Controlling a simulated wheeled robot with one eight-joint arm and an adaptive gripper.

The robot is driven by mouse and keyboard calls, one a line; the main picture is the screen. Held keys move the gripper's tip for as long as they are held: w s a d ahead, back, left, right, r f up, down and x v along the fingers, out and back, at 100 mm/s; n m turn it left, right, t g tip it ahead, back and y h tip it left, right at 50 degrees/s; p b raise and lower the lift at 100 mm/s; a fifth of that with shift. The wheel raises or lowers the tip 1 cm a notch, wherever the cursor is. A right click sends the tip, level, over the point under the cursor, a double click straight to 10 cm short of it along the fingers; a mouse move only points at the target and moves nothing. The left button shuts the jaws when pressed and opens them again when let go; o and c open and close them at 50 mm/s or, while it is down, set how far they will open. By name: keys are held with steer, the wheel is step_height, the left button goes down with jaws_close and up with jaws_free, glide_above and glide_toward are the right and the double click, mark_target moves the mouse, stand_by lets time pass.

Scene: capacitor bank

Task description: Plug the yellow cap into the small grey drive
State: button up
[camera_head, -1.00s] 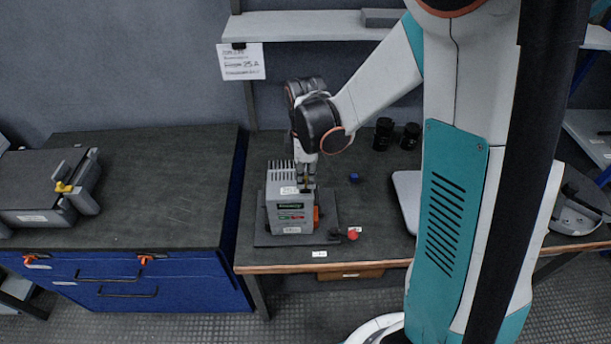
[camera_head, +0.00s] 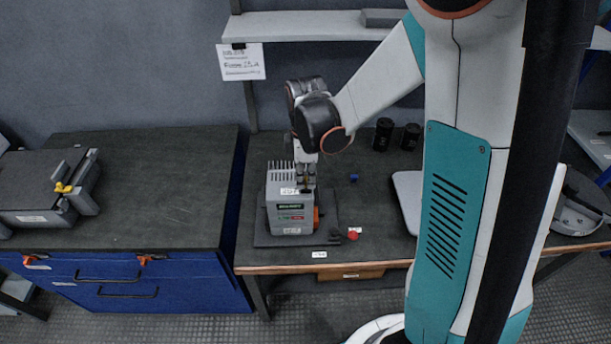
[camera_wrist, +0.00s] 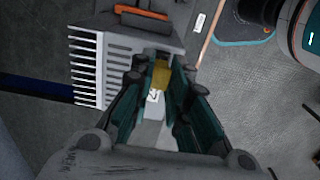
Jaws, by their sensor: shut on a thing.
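The small grey drive (camera_head: 290,208) stands upright on a dark plate on the workbench, with ribbed fins at its left and a green label on its front. It also shows in the wrist view (camera_wrist: 120,55), with its fins at the left and an orange part at the top. My gripper (camera_wrist: 160,85) points down over the top of the drive, and it also shows in the head view (camera_head: 306,182). It is shut on the yellow cap (camera_wrist: 161,74), which sits between the fingertips close to the drive's top. Whether the cap touches the drive is hidden by the fingers.
A red button (camera_head: 352,236) and a small blue block (camera_head: 354,178) lie right of the drive. Two black cylinders (camera_head: 383,134) stand behind. A grey case with a yellow latch (camera_head: 62,188) sits on the left cabinet. A shelf (camera_head: 310,26) runs above.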

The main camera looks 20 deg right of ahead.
steer(key=shift+f+b, duration=0.5)
steer(key=shift+f, duration=0.1)
steer(key=o, duration=0.8)
step_height(320, 180, up, 12)
stand_by(0.3)
stand_by(0.4)
steer(key=s+r+m+t, duration=0.1)
steer(key=s+m+t, duration=0.1)
steer(key=s+m, duration=0.2)
steer(key=s+r+m+t, duration=0.2)
steer(key=s+m+t, duration=0.1)
steer(key=s+m, duration=0.2)
steer(key=s+r+m+t+b, duration=0.1)
steer(key=s+r+m+t, duration=0.1)
steer(key=s+m, duration=0.3)
steer(key=shift+s, duration=0.5)
